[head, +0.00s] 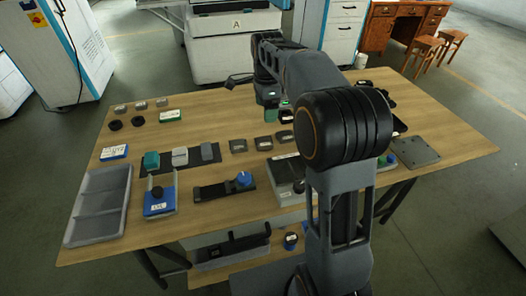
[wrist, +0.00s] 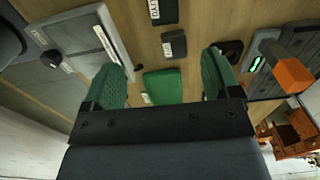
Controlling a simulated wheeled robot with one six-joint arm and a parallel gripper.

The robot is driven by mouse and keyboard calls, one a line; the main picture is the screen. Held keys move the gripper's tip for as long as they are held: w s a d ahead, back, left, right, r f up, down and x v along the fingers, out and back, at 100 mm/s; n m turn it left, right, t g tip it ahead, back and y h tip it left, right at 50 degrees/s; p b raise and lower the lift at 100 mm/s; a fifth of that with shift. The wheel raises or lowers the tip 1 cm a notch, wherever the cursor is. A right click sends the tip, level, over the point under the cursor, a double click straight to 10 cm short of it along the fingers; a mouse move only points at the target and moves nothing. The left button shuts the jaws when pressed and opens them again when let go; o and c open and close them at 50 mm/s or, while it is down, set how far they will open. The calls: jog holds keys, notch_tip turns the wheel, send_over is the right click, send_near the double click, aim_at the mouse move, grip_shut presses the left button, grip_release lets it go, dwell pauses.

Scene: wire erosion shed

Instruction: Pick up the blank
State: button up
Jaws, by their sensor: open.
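My gripper (wrist: 163,62) is open, its two green fingers apart with nothing held between them. In the head view my gripper (head: 269,102) hangs over the back middle of the table, partly hidden by my arm. No piece is clearly marked as the blank. A green piece (wrist: 163,87) shows between the fingers in the wrist view, apart from both. Dark labelled blocks (wrist: 174,44) and (wrist: 162,11) lie beyond the fingertips. In the head view small dark blocks (head: 238,146) and (head: 263,143) lie on the table in front of the gripper.
The wooden table (head: 215,116) also carries a grey divided tray (head: 72,238), a dark strip with teal and grey blocks (head: 152,160), a blue-based device (head: 160,203) and a grey plate (head: 415,151). Its back left has bare wood. An orange part (wrist: 291,72) shows right of the fingers.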

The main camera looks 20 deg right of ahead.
jog(key=b, duration=0.2)
send_over(265, 141)
jog(key=shift+m, duration=0.4)
notch_tip(265, 141, down, 8)
jog(key=shift+w+f, duration=0.1)
jog(key=shift+f, duration=0.1)
jog(key=shift+f+b, duration=0.8)
jog(key=shift+f, duration=2.3)
jog(key=shift+c, duration=0.5)
jog(key=shift+r, duration=0.1)
jog(key=c, duration=1.2)
